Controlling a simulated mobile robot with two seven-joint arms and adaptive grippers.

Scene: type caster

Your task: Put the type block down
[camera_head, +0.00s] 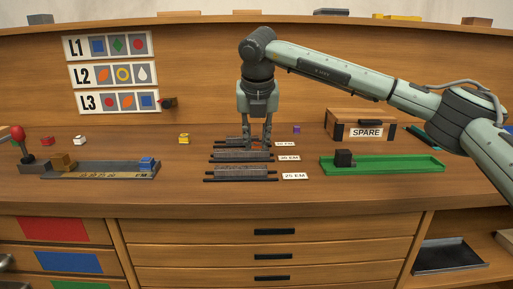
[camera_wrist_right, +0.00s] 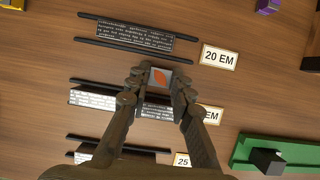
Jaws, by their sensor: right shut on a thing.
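The type block (camera_wrist_right: 161,78), grey with an orange leaf on its top face, is between the fingertips of my right gripper (camera_wrist_right: 158,82). In the wrist view the block overlaps the far side of the middle text slab (camera_wrist_right: 156,110). I cannot tell whether it touches anything beneath. The 20 EM slab (camera_wrist_right: 133,40) lies farther away between two dark rails. My left gripper is not in view.
A green tray (camera_head: 400,163) with a black block (camera_head: 344,158) stands right, before the SPARE box (camera_head: 360,125). A grey tray (camera_head: 105,168) with a blue block (camera_head: 147,163) is at left, near a red-knobbed lever (camera_head: 18,133). A purple block (camera_head: 296,129) stands behind the 20 EM label (camera_wrist_right: 219,57).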

